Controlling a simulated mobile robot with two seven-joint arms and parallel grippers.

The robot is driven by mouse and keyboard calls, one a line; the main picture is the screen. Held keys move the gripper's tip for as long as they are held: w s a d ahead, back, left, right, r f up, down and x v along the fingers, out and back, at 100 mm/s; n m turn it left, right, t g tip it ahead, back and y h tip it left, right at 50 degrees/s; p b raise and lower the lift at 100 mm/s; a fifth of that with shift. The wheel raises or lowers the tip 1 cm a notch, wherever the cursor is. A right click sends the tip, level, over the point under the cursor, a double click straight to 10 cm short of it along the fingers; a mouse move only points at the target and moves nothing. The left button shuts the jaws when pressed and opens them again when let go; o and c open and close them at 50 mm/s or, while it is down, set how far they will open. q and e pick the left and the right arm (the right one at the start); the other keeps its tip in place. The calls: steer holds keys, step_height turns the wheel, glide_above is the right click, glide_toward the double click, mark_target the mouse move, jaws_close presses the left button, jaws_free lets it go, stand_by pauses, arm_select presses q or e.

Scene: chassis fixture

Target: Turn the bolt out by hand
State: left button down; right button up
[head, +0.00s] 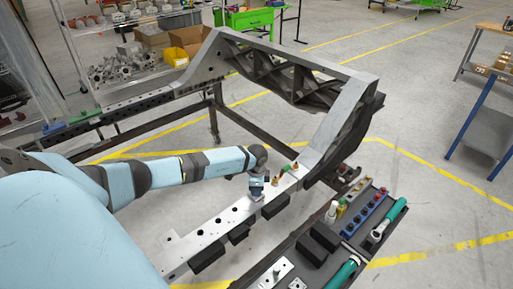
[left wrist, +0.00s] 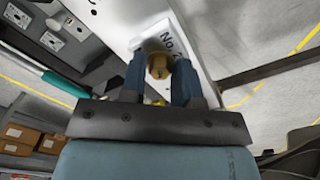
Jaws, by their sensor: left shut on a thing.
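A brass-coloured bolt (left wrist: 158,66) shows head-on in the left wrist view, between the two blue fingers of my left gripper (left wrist: 158,80). The gripper is shut on it, at a pale label marked "No." on the rail. In the head view my left gripper (head: 257,190) points down onto the grey chassis rail (head: 209,235) and covers the bolt. Other brass-coloured fittings (head: 295,166) stand on the rail just to the right of the gripper. My right gripper is not in view.
A dark tool tray (head: 318,271) with green-handled tools (head: 388,219) and small parts lies right of the rail. Dark blocks (head: 276,206) hang along the rail's side. The chassis frame (head: 345,110) rises behind. A blue-legged table (head: 487,130) stands far right, with open floor between.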

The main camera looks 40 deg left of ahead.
arm_select(q)
steer(key=shift+r+n+p, duration=0.2)
steer(key=shift+n+p, duration=0.3)
steer(key=shift+n, duration=0.5)
steer(key=shift+f, duration=0.15)
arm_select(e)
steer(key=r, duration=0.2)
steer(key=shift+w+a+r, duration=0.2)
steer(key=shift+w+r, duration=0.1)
arm_select(q)
steer(key=c, duration=0.8)
jaws_free()
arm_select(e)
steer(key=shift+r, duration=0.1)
arm_select(q)
step_height(320, 180, up, 3)
steer(key=shift+f+p, duration=0.2)
steer(key=shift+p, duration=0.95)
steer(key=shift+f, duration=0.1)
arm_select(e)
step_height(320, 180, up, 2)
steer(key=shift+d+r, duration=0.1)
